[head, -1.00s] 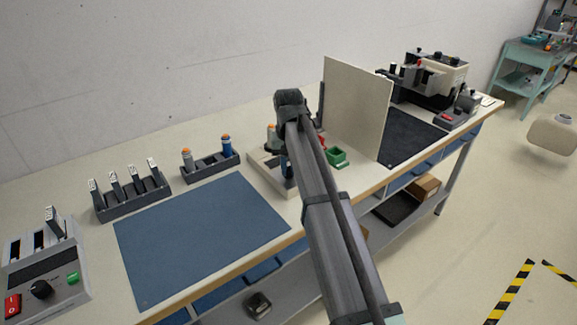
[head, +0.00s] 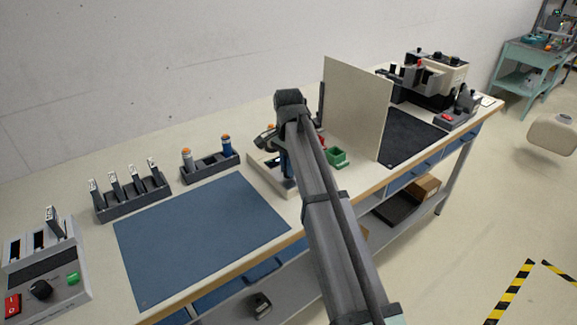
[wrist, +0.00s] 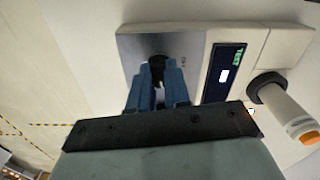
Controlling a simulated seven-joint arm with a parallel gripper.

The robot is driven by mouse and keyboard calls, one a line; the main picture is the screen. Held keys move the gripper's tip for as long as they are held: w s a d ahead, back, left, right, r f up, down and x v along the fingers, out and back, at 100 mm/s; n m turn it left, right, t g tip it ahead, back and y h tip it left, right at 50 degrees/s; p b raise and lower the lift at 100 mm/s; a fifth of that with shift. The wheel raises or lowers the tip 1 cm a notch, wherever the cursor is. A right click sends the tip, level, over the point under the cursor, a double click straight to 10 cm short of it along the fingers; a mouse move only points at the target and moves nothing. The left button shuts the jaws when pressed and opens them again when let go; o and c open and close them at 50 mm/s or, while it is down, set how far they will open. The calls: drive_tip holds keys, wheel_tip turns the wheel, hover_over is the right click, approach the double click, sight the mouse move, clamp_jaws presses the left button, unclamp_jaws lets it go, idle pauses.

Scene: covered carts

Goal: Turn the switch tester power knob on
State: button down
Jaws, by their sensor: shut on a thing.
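The switch tester (head: 262,178) is a low cream unit on the bench, mostly hidden behind my arm in the head view. In the wrist view its grey metal plate (wrist: 190,50) carries a small black knob (wrist: 157,66). Beside the plate is a dark display (wrist: 221,74) with green lettering and a lit white patch. My gripper (wrist: 158,84) has its blue fingers shut on the knob, one on each side. The fingers cover part of the knob, and I cannot read its position. In the head view my gripper (head: 286,166) points down at the tester.
A white cylinder with an orange end (wrist: 293,120) stands close to the display. An upright cream panel (head: 355,110) and a green bin (head: 337,157) are right of my arm. A blue mat (head: 200,235) lies clear at left. A unit with a red switch (head: 13,304) stands far left.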

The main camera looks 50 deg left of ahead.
drive_tip(key=shift+m, duration=0.9)
drive_tip(key=c, duration=1.1)
unclamp_jaws()
wheel_tip(320, 180, up, 14)
drive_tip(key=shift+f, duration=0.1)
